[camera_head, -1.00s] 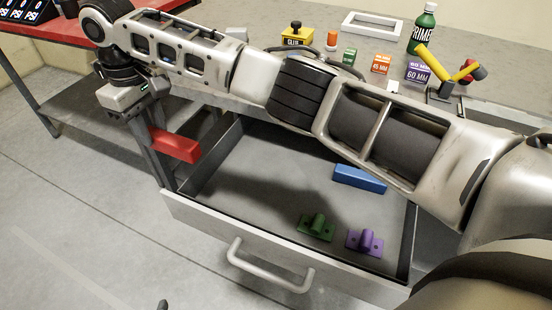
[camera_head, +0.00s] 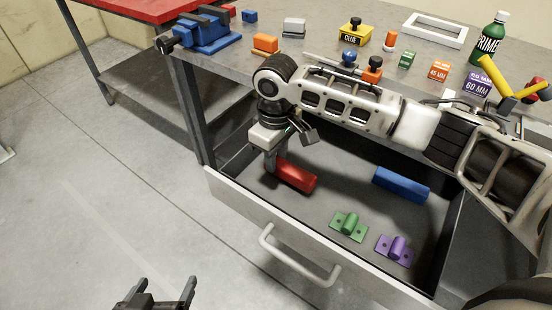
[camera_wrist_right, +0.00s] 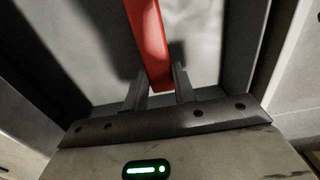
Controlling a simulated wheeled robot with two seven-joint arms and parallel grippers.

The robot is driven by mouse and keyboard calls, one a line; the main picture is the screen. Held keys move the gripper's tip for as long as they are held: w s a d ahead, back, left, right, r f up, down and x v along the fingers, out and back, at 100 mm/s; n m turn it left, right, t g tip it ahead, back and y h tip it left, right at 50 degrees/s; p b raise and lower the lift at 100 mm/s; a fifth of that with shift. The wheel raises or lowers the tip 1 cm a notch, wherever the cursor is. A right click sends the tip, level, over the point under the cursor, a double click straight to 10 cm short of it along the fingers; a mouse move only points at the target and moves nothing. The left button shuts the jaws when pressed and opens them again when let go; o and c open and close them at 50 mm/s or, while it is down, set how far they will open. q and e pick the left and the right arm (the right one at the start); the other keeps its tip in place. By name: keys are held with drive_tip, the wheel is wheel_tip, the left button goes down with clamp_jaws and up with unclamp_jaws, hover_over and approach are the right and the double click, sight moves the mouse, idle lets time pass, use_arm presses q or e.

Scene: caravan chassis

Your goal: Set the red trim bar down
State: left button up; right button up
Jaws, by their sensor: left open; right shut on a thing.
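The red trim bar (camera_head: 295,177) is inside the open drawer (camera_head: 283,231), towards its left side. My right gripper (camera_head: 271,165) is shut on one end of the bar. The right wrist view shows the red bar (camera_wrist_right: 149,40) between the two fingers (camera_wrist_right: 160,88), running away from them. I cannot tell whether the bar touches the drawer floor. My left gripper (camera_head: 158,292) is open and empty at the bottom edge of the head view, in front of the drawer and over the floor.
A blue bar (camera_head: 401,184), a green bracket (camera_head: 348,226) and a purple bracket (camera_head: 396,249) lie in the drawer. The drawer's front middle floor looks bare.

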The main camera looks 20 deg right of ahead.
drive_tip(key=shift+f, duration=0.75)
drive_tip(key=shift+f, duration=0.15)
drive_tip(key=o, duration=1)
wheel_tip(320, 180, up, 12)
drive_tip(key=shift+a+r+p, duration=0.1)
drive_tip(key=shift+r+p, duration=0.05)
drive_tip(key=shift+p, duration=0.25)
